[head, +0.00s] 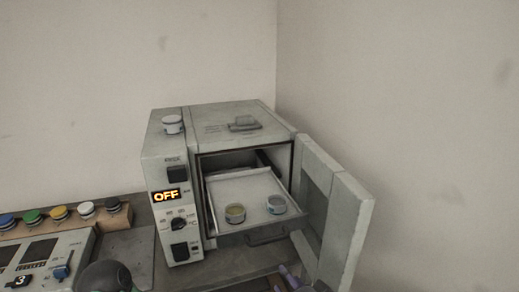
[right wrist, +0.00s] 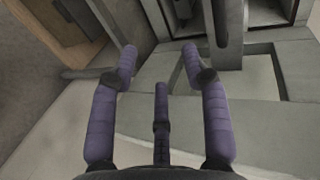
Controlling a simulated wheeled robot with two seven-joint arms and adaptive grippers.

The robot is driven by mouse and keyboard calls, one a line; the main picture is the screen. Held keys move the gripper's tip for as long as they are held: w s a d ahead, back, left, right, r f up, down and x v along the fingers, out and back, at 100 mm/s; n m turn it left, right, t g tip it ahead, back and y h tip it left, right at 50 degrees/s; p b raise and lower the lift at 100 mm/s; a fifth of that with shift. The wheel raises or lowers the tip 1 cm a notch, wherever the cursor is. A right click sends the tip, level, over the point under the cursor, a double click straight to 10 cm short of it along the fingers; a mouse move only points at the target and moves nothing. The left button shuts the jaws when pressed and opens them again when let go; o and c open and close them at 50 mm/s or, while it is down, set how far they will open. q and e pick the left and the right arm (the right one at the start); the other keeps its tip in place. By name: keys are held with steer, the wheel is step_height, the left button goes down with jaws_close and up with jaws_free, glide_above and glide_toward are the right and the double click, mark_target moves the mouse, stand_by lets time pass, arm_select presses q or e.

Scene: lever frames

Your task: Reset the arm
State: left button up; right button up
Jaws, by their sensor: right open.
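My right gripper (head: 288,277) shows only in part at the bottom edge of the head view, below the oven's open front. In the right wrist view its purple fingers (right wrist: 159,52) are spread apart with nothing between them. Grey metal surfaces and bars lie beyond the fingertips there; I cannot tell whether any finger touches them. My left gripper is not seen.
A grey oven (head: 168,219) reads OFF, its door (head: 345,225) swung open to the right. Its pulled-out tray (head: 245,188) holds two small round containers. A panel with several coloured buttons (head: 59,213) stands left.

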step_height(320, 180, down, 23)
steer(key=d+n+g+h, duration=0.1)
steer(key=d+n+g, duration=0.2)
steer(key=n+g, duration=0.25)
steer(key=s+f+n+g, duration=0.2)
steer(key=s+f+g, duration=0.1)
steer(key=s+f, duration=0.4)
steer(key=s+f+n+g+y+p, duration=0.1)
steer(key=s+f+n+g, duration=0.1)
steer(key=s+f+g, duration=0.2)
steer(key=s+f, duration=0.3)
steer(key=f, duration=0.5)
steer(key=shift+s+a+f, duration=0.15)
steer(key=shift+s+a, duration=0.05)
steer(key=shift+a, duration=0.05)
